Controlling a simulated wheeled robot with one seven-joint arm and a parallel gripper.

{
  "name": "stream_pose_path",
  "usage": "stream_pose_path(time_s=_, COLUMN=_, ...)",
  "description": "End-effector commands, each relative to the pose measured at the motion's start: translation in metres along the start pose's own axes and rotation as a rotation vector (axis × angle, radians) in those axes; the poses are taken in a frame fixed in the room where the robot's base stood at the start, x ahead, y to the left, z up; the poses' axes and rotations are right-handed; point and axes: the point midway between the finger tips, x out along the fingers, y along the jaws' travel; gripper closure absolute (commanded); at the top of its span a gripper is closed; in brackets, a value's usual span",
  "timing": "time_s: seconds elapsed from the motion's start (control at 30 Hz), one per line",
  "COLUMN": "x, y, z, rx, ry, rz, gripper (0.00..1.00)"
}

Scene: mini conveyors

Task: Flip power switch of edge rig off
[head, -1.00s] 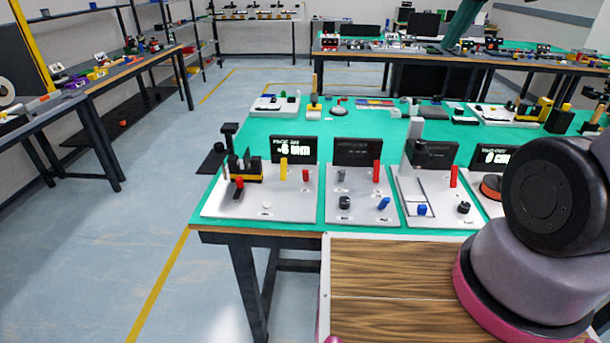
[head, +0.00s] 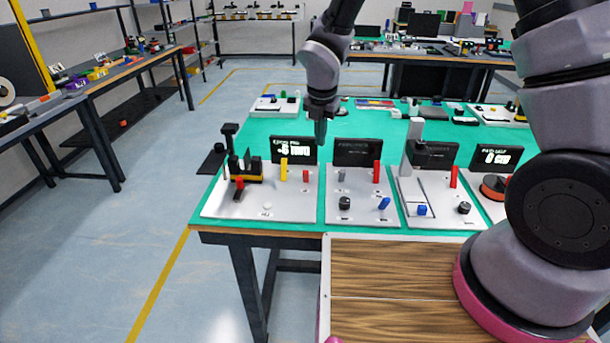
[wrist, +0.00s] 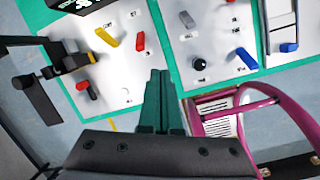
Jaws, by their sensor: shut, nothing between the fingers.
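The edge rig is the leftmost white panel (head: 250,206), with a black display (head: 293,150) whose lit text is too blurred to read surely. On it stand a yellow lever (head: 284,169), a small red switch (head: 306,176), a black-and-yellow device with a red-tipped part (head: 239,183), and a white button (head: 267,206). In the wrist view the red switch (wrist: 140,44) and yellow lever (wrist: 107,37) lie ahead and left of the fingers.
A second panel (head: 362,212) to the right carries a grey lever, a red lever (head: 377,172), a black knob (head: 345,202) and a blue switch (head: 384,203). More panels stand farther right. A black post (head: 229,140) rises left of the edge rig.

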Motion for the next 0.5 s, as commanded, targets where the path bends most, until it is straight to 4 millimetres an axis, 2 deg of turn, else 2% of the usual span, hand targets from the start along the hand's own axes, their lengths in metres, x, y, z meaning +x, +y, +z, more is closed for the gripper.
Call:
stream_pose_path(time_s=0.03, x=0.017, y=0.007, z=-0.013, rx=-0.098, ry=0.011, rz=-0.008, gripper=1.0)
stream_pose_path(time_s=0.1, x=0.034, y=0.013, z=-0.027, rx=-0.213, ry=0.022, rz=-0.014, gripper=1.0)
stream_pose_path(time_s=0.2, x=0.05, y=0.019, z=-0.041, rx=-0.334, ry=0.032, rz=-0.015, gripper=1.0)
stream_pose_path(time_s=0.33, x=0.061, y=0.022, z=-0.051, rx=-0.413, ry=0.04, rz=-0.016, gripper=1.0)
stream_pose_path(time_s=0.5, x=0.063, y=0.023, z=-0.052, rx=-0.43, ry=0.041, rz=-0.016, gripper=1.0)
